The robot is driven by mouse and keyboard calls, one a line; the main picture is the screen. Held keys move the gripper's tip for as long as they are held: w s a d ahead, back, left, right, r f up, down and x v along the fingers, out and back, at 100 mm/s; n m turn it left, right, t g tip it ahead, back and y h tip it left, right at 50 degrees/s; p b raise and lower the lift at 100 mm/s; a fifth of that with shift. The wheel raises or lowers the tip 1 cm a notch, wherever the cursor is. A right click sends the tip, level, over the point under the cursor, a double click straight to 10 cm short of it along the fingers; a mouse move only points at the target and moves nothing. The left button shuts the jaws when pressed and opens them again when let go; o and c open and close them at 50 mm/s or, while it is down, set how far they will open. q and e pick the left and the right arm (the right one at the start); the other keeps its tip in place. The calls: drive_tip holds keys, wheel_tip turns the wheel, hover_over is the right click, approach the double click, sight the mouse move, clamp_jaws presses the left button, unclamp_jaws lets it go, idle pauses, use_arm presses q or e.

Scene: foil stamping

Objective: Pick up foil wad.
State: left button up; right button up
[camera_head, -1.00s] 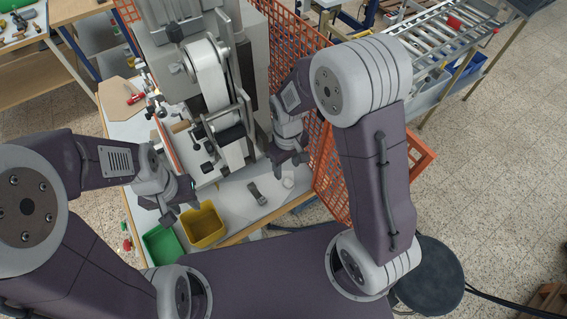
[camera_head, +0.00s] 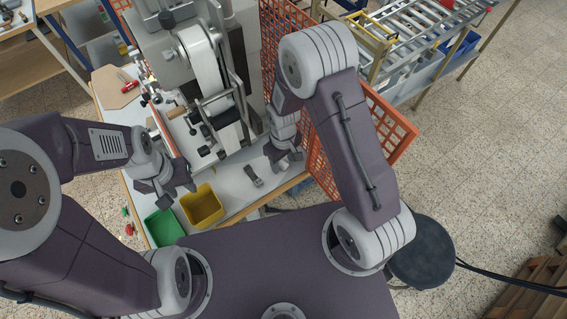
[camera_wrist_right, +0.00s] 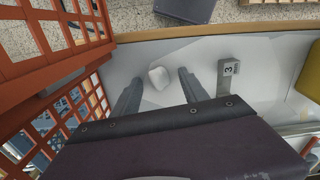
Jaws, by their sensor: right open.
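The foil wad (camera_wrist_right: 159,77) is a small, pale, crumpled lump on the light tabletop in the right wrist view. My right gripper (camera_wrist_right: 160,92) is open, its fingers apart to the left and right of the wad in that view. The wad looks untouched, beyond the fingertips. In the head view my right gripper (camera_head: 285,165) points down over the table's front right part, and I cannot make out the wad there. My left gripper (camera_head: 174,195) hangs near the bins, its two fingers apart and nothing seen between them.
A grey metal piece marked 3 (camera_wrist_right: 229,76) lies right of the wad in the wrist view. An orange mesh guard (camera_head: 322,150) stands close beside my right arm. A yellow bin (camera_head: 203,207) and a green bin (camera_head: 163,228) sit at the table's front. The stamping press (camera_head: 215,85) stands behind.

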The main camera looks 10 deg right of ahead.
clamp_jaws()
drive_tip(key=shift+r, duration=0.1)
